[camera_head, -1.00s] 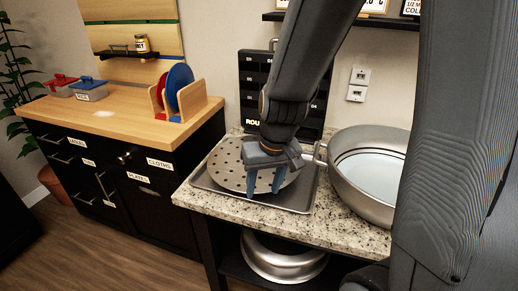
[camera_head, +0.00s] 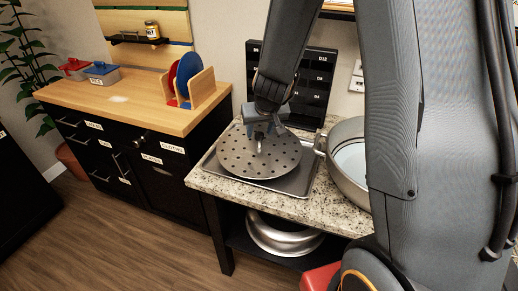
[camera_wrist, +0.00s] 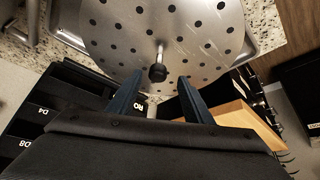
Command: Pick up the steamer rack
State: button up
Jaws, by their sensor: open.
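The steamer rack (camera_head: 278,158) is a round, perforated silver disc on the grey tray (camera_head: 300,187) on the granite counter. In the wrist view, the rack (camera_wrist: 200,35) has a thin upright post with a dark knob (camera_wrist: 158,72) at its middle. My gripper (camera_head: 262,124) is over the rack's rear part in the head view. In the wrist view my gripper (camera_wrist: 152,88) shows two blue fingers spread apart, with the knob between and just beyond their tips. Nothing is held. The knob appears apart from both fingers.
A large steel pot (camera_head: 347,165) stands right of the tray, partly hidden by my arm. A black labelled panel (camera_head: 308,85) stands behind. A wooden rack with red and blue discs (camera_head: 190,80) is on the left cabinet. Silver cookware (camera_head: 283,236) sits on the lower shelf.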

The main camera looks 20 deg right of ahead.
aim_at(260, 134)
jog(key=b+x, duration=0.3)
jog(key=x, duration=0.2)
jog(key=shift+w+d, duration=0.15)
jog(key=shift+w, duration=0.05)
jog(key=shift+r, duration=0.15)
grip_shut()
